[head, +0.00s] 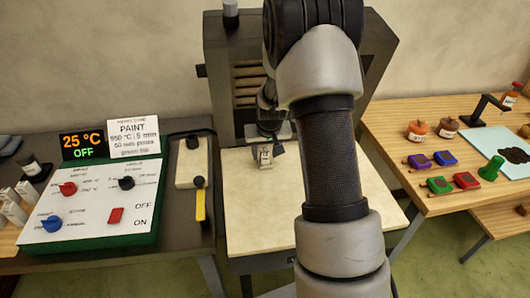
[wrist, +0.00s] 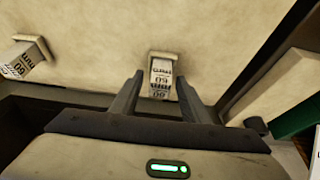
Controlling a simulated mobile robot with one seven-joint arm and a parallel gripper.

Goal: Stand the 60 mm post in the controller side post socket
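A pale post (wrist: 160,80) marked 60 mm is on the light slab, framed between my fingertips in the wrist view. It also shows in the head view (head: 264,156), looking upright just below my gripper (head: 270,136). My gripper's fingers (wrist: 160,86) are spread, with a gap seen on both sides of the post. A tan block (wrist: 166,54) lies at the post's end; it seems to be the socket, but I cannot see how deep the post sits. A second 60 mm post (wrist: 24,60) is at the left of the wrist view, on the side away from the controller (head: 95,205).
The grey kiln (head: 225,60) stands behind the slab (head: 260,220). The controller's display reads 25 °C, OFF. More pale posts (head: 15,208) are at far left. The right table holds colored blocks (head: 445,158) and jars.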

